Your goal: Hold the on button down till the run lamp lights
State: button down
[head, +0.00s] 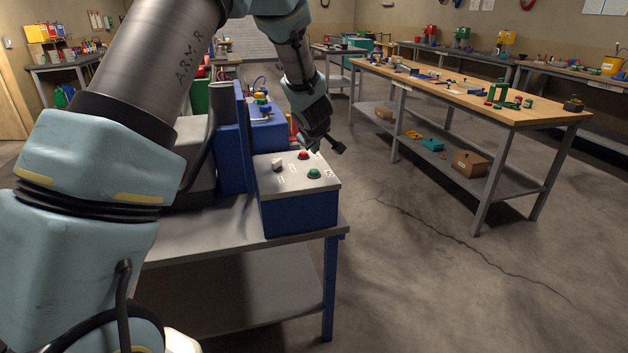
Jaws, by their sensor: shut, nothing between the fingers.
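A blue control box (297,211) with a grey sloped top stands at the right end of a grey metal bench. On its top are a green button (314,174), a red button (304,155) behind it, and a pale grey knob or lamp (277,164) at the left. Small labels beside them are too small to read, and I cannot tell which part is the run lamp. My gripper (339,148) is shut and empty. It shows above and beyond the box's back right edge, to the right of the red button, apparently apart from the buttons.
The grey bench (200,237) carries blue and grey machinery behind the box. A wooden-topped workbench (450,88) with small parts stands to the right, with a cardboard box (469,163) on its lower shelf. The concrete floor between the benches is clear.

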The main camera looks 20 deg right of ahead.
aim_at(315, 174)
jog(key=shift+f+b, duration=1.1)
jog(key=shift+f, duration=0.8)
dwell(0.4)
jog(key=shift+f, duration=0.35)
jog(key=shift+f+b, duration=0.6)
jog(key=shift+b, duration=0.05)
dwell(1.5)
jog(key=shift+r, duration=0.15)
jog(key=shift+r+p, duration=0.85)
jog(key=shift+p, duration=0.15)
notch_tip(315, 174, up, 5)
jog(key=p, duration=0.5)
